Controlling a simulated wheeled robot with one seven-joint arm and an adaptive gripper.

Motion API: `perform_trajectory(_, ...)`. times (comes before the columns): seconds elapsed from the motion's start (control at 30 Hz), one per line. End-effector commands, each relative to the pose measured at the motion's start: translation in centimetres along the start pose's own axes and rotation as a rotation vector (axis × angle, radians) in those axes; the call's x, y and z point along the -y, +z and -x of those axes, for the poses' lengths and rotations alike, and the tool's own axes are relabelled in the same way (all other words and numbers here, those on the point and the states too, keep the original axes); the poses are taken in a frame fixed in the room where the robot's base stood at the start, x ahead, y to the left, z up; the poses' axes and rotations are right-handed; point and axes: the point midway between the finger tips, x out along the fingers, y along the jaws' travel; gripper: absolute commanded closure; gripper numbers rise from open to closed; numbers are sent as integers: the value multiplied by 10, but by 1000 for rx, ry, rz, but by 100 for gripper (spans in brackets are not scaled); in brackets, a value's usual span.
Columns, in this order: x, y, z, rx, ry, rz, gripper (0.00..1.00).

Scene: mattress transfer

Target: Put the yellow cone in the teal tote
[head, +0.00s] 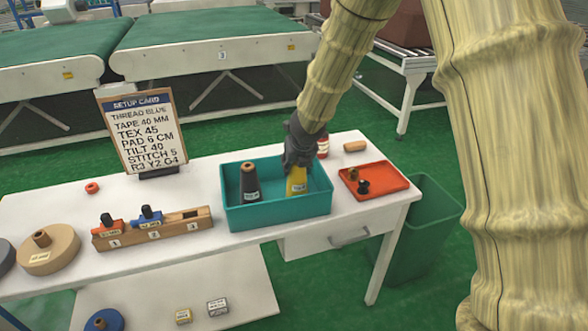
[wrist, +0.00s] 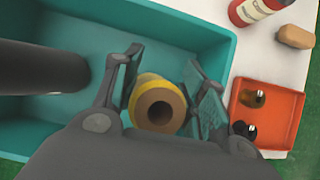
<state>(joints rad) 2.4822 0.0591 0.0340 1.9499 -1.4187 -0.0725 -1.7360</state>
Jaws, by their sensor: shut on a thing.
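The yellow cone (head: 297,181) stands upright inside the right part of the teal tote (head: 277,219) in the head view. My gripper (head: 298,158) is over it, with its fingers shut around the cone's upper part. In the wrist view the yellow cone (wrist: 158,105) shows from above with its hollow tan core, between the two fingers of my gripper (wrist: 160,100). The teal tote (wrist: 190,32) surrounds it. I cannot tell whether the cone's base touches the tote floor. A dark grey cone (head: 249,182) with a brown tip stands in the tote's left part.
A red-orange tray (head: 393,186) with small bobbins sits right of the tote. A red bottle (wrist: 258,10) and a tan block (head: 355,146) are behind it. A green bin (head: 425,225) is beside the table.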

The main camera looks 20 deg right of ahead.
Motion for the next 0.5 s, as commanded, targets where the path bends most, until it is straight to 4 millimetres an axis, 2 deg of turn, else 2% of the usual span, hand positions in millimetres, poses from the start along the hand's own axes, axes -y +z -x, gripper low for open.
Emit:
perform_trajectory(0.3,-1,-1,-2,0,0,1,100)
perform_trajectory(0.33,-1,-1,-1,0,0,0,55)
perform_trajectory(0.43,-1,0,-1,0,1,0,37)
perform_trajectory(0.5,-1,0,-1,0,1,0,37)
